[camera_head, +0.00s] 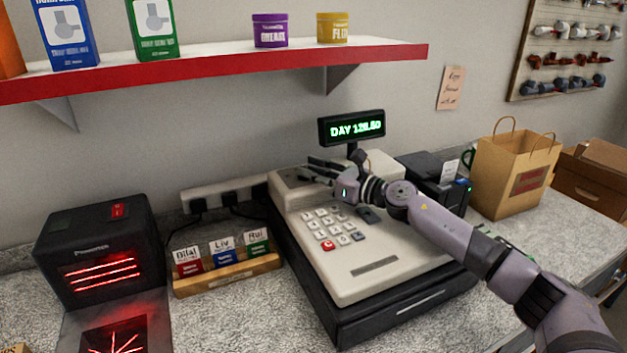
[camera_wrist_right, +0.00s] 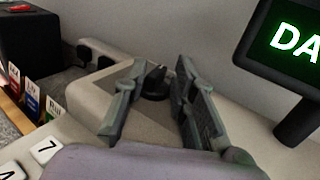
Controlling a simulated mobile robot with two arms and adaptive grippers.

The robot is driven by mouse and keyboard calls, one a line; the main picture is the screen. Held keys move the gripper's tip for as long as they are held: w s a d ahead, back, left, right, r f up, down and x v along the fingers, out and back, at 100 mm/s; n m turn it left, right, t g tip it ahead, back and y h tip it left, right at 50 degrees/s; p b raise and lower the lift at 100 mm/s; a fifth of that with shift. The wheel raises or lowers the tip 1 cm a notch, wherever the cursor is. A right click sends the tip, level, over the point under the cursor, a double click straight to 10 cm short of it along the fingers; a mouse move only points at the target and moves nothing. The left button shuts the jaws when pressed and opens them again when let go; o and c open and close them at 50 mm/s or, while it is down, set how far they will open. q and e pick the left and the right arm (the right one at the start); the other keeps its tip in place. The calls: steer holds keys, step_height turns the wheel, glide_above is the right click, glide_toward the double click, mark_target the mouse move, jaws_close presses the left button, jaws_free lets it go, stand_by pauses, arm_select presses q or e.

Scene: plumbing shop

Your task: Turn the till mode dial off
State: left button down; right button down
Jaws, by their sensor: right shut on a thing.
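The till (camera_head: 350,271) stands on the counter, a beige body with a keypad on a black drawer. Its display (camera_head: 351,127) is lit green and reads "DAY 128.50". My right gripper (camera_head: 312,170) is at the till's upper left, above the keypad. In the right wrist view, the dark mode dial (camera_wrist_right: 155,84) sits in a recess of the till top, between the two fingers of my right gripper (camera_wrist_right: 160,92). The gripper is shut on the dial. The dial is mostly hidden in the head view, and its position marks cannot be read. My left gripper is not in view.
A black scanner (camera_head: 97,250) with red lines and a wooden card holder (camera_head: 228,275) stand left of the till. A black printer (camera_head: 432,178) and a paper bag (camera_head: 514,170) stand right. A red-edged shelf (camera_head: 220,74) hangs above. A socket strip (camera_head: 222,192) lies behind.

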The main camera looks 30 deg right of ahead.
steer(key=shift+a+f, duration=0.25)
steer(key=shift+a, duration=0.05)
steer(key=c, duration=1.8)
jaws_free()
steer(key=shift+s, duration=0.1)
steer(key=shift+o, duration=1.3)
steer(key=shift+a+r, duration=0.1)
steer(key=shift+d, duration=0.2)
steer(key=shift+s+d, duration=0.3)
steer(key=shift+s, duration=0.25)
steer(key=v, duration=1)
steer(key=shift+s+d, duration=0.1)
steer(key=shift+s, duration=0.2)
